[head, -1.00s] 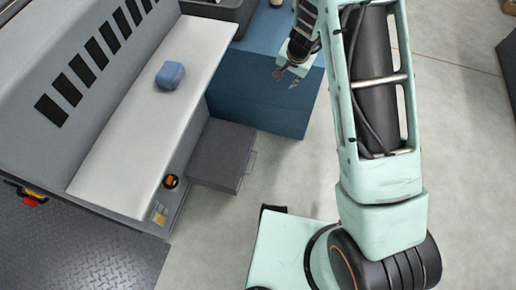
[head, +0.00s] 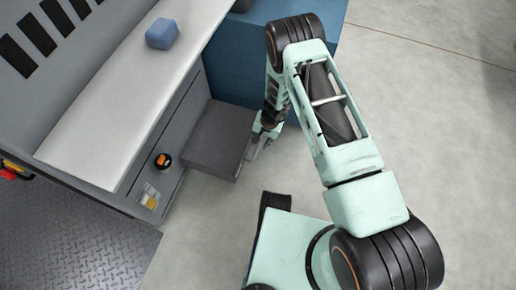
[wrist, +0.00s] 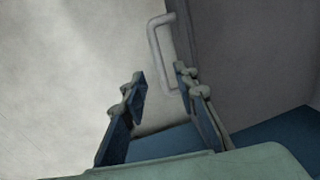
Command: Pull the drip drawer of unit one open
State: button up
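A dark grey drawer-like box (head: 213,140) sticks out from the front of the grey unit (head: 177,135) in the head view. I take it for the drip drawer; no unit number is readable. Its pale handle (wrist: 156,50) shows in the wrist view, standing off the dark front face (wrist: 235,50). My gripper (head: 262,143) is low beside the drawer's outer face. In the wrist view my gripper (wrist: 160,75) is open and empty, with the handle beyond the fingertips, roughly in line with the gap. No contact is visible.
A blue cabinet (head: 235,75) stands behind the drawer. A blue block (head: 162,34) sits on the unit's white top (head: 105,100). A round black and orange knob (head: 163,160) is on the unit's front. Open concrete floor (head: 430,110) lies to the right.

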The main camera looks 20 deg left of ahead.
aim_at(257, 149)
jog(key=f, duration=0.1)
jog(key=f+b, duration=0.1)
jog(key=f, duration=0.1)
jog(key=a+f, duration=0.1)
jog(key=f, duration=0.1)
jog(key=shift+f+b, duration=0.25)
jog(key=shift+b, duration=0.05)
grip_shut()
